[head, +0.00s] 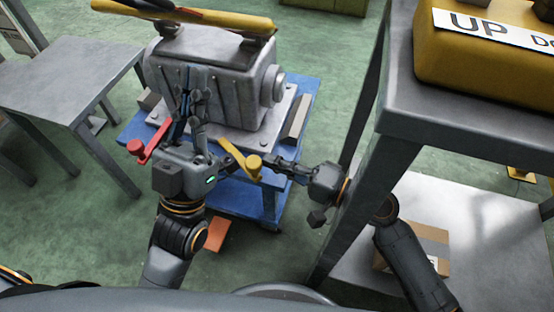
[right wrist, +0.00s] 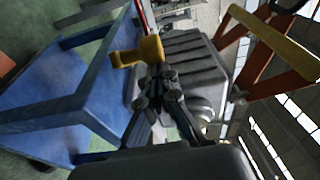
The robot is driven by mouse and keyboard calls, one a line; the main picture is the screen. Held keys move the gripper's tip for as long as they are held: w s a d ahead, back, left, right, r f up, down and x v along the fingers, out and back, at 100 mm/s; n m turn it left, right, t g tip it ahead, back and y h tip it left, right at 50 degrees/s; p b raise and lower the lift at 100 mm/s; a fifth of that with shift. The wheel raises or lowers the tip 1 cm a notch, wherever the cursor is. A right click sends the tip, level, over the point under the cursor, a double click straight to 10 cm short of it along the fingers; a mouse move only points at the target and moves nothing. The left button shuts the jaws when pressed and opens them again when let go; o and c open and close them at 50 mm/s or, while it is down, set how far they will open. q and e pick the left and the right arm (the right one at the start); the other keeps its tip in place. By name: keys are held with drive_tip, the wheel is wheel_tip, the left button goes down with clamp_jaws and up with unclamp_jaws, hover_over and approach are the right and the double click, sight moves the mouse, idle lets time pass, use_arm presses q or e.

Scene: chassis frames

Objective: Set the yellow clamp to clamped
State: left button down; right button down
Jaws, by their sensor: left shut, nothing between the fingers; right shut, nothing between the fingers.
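In the right wrist view the yellow clamp (right wrist: 140,53) stands just beyond my fingertips. My right gripper (head: 270,164) is shut and empty, its tips close beside the yellow knob; I cannot tell whether they touch. It also shows in the right wrist view (right wrist: 158,78). My left gripper (head: 192,78) is shut and empty, pointing up in front of the machine body. A red clamp lever (head: 143,150) is to its left.
The grey machine (head: 225,82) sits on a blue cart (head: 305,92). A grey table (head: 65,75) stands at left. A grey shelf rack (head: 400,115) with a yellow case (head: 480,70) on top stands close to my right arm. A cardboard box (head: 430,240) is on its lower shelf.

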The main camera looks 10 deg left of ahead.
wheel_tip(320, 180, up, 10)
idle(0.6)
